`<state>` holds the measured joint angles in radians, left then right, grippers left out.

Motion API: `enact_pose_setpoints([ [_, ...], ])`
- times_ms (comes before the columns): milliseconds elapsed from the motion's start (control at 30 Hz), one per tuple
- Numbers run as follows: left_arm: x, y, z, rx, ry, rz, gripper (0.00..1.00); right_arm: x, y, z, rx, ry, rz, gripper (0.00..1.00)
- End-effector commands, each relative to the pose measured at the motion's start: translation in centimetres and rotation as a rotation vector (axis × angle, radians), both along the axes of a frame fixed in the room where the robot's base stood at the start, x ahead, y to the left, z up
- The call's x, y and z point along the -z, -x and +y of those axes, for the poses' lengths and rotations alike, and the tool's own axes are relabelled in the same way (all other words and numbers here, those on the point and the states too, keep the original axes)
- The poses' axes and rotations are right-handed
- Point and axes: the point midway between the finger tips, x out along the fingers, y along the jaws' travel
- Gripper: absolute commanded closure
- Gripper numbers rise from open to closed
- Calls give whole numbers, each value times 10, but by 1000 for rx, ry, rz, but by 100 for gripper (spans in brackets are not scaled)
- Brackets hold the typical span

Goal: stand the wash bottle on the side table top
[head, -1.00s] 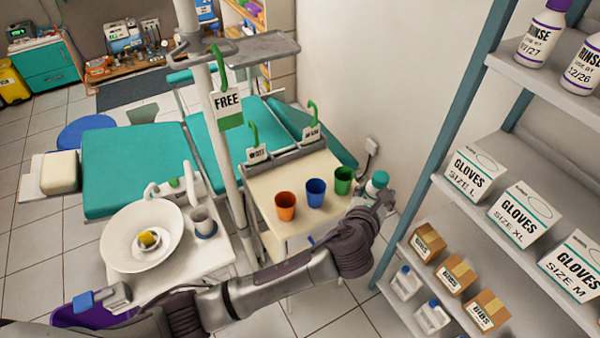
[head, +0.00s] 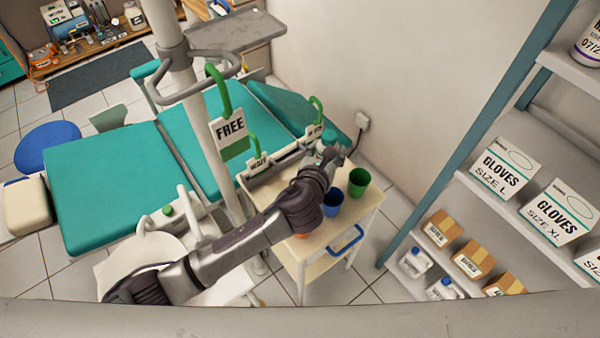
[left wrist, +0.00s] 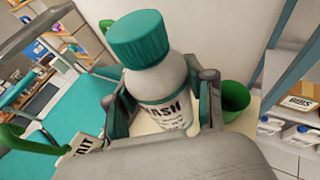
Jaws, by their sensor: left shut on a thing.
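The wash bottle (left wrist: 160,85) is white with a teal cap and a dark-lettered label, seen in the left wrist view. My left gripper (head: 326,156) is shut on it, with a finger on each side of its body. I cannot tell whether the bottle's base touches the top. My right gripper is not in view.
A blue cup (head: 333,202) and a green cup (head: 358,182) stand on the top near the gripper. An orange cup (head: 308,224) is partly under my arm. Tagged hooks (head: 316,122) rise at the back edge. A shelf rack (head: 460,125) stands right.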

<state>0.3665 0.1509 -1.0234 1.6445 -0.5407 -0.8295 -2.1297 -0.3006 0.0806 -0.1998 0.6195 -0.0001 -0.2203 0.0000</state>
Motion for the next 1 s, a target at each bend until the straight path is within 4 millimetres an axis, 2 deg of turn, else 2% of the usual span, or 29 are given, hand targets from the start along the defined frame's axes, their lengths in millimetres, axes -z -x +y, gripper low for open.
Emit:
enact_pose_setpoints([
  [33, 7, 1, 15, -3, -3, 2, 93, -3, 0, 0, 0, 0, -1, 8],
  [100, 16, 2, 30, -2, -4, 1, 93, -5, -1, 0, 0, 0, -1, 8],
  [200, 28, 3, 50, -2, -2, 0, 93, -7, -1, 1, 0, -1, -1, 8],
  [333, 38, 3, 67, -1, -1, -1, 93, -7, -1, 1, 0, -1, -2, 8],
  [467, 45, 4, 72, 0, 1, -1, 93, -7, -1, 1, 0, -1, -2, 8],
  [700, 78, 4, 72, -1, 2, 0, 93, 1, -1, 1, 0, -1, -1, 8],
  [1000, 82, 3, 72, 1, 2, -2, 93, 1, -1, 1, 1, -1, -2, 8],
])
